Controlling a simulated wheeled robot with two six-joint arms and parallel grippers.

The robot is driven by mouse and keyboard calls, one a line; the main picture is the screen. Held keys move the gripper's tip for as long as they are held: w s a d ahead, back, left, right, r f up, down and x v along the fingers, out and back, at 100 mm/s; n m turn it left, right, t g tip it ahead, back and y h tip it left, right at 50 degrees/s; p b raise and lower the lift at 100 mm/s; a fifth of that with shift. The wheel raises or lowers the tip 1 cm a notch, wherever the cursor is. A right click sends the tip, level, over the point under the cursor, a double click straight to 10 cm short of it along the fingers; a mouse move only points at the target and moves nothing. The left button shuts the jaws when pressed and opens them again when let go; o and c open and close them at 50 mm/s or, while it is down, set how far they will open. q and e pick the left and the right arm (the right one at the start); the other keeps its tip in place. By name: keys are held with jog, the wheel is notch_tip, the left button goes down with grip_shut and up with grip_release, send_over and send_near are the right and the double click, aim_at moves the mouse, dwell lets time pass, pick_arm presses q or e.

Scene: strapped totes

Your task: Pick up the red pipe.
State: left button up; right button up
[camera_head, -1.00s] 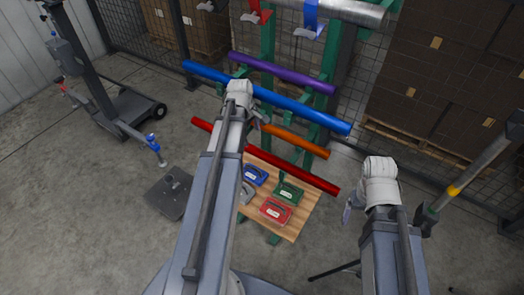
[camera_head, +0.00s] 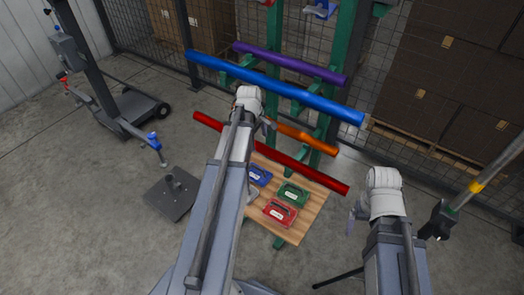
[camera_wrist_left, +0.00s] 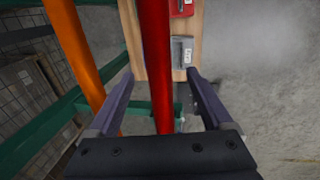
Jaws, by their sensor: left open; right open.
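The red pipe (camera_head: 310,172) lies on the lowest level of the green rack, partly hidden behind my left arm in the head view. In the left wrist view the red pipe (camera_wrist_left: 155,60) runs lengthwise between the open fingers of my left gripper (camera_wrist_left: 158,90), with space on both sides. In the head view the left gripper (camera_head: 262,122) is mostly hidden by its own wrist, near the pipes. My right gripper (camera_head: 355,210) is open and empty, to the right of the red pipe's right end.
An orange pipe (camera_head: 308,139) lies just above the red one, beside the left gripper in the wrist view. Blue (camera_head: 290,90) and purple (camera_head: 290,64) pipes lie higher on the green rack (camera_head: 345,50). A wooden board (camera_head: 292,233) with several coloured cases is below. A lift stand (camera_head: 125,110) is left.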

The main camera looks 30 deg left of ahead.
aim_at(261, 145)
pick_arm(q)
jog(key=f+b, duration=0.2)
jog(key=w+f+b, duration=0.1)
jog(key=f, duration=0.1)
jog(key=shift+d+f+b, duration=0.2)
jog(key=shift+f+b, duration=0.05)
jog(key=shift+b, duration=0.15)
jog(key=shift+r, duration=0.1)
grip_shut()
dwell(0.5)
